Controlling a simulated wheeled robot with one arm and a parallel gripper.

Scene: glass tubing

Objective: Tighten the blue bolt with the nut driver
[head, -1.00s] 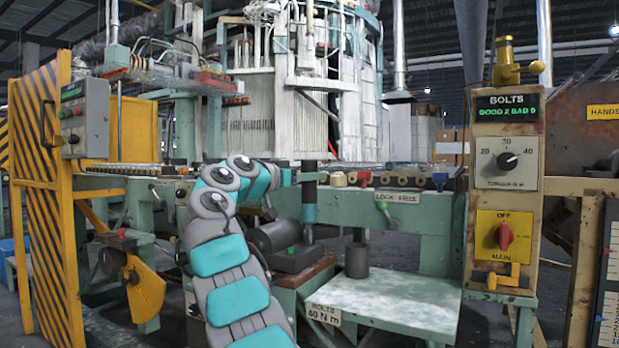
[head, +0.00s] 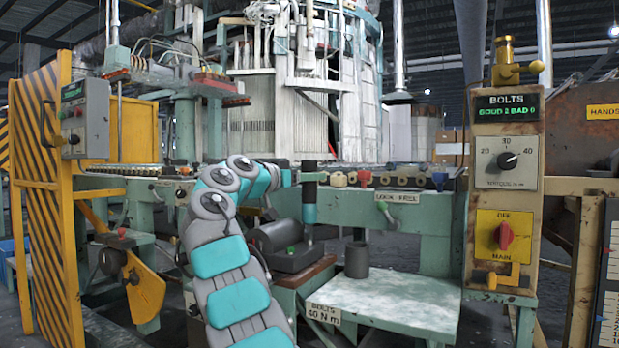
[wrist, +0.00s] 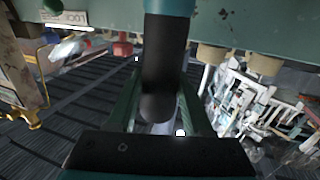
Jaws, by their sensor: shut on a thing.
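The blue bolt (head: 439,180) sits at the right end of the row along the green rail's upper edge. My gripper (head: 309,178) is shut on the nut driver (head: 309,205), left of the row and apart from the blue bolt. The driver hangs about upright, with a black top and a teal lower body. In the wrist view its black part (wrist: 162,65) lies between my gripper's two green fingers (wrist: 160,105). The blue bolt cannot be made out in the wrist view.
A red bolt (head: 365,178) and several tan rollers (head: 402,180) line the rail. The torque dial (head: 508,160) points near 40; the panel reads GOOD 2 BAD 0. A sign (head: 323,313) reads BOLTS 40 N m.

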